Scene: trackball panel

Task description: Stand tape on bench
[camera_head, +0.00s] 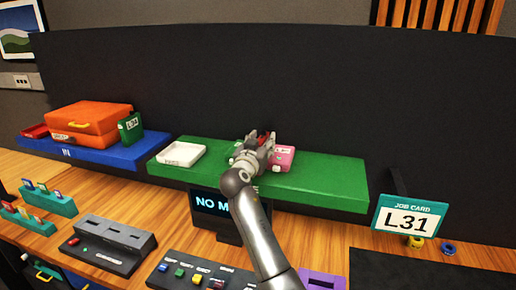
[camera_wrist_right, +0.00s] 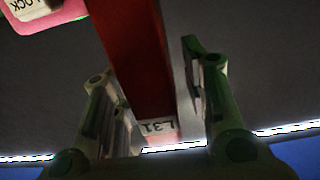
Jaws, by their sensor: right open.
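A red tape (camera_wrist_right: 138,50) with an L31 label stands between the two fingers of my right gripper (camera_wrist_right: 150,90) in the wrist view. The fingers are open, with a gap at least on the right side of the tape. In the head view my right gripper (camera_head: 262,143) is over the green shelf (camera_head: 325,182), and only a little of the red tape (camera_head: 264,133) shows behind it. The job card (camera_head: 410,218) at the right reads L31. The wooden bench (camera_head: 172,222) lies in front of the shelf. My left gripper is not in view.
A pink item (camera_head: 285,153) sits close to the right of my gripper. A white tray (camera_head: 180,153) is on the shelf's left. Orange cases (camera_head: 85,120) and a green tape (camera_head: 130,127) are on the blue shelf (camera_head: 105,155). A dark display (camera_head: 215,207) and button boxes stand on the bench.

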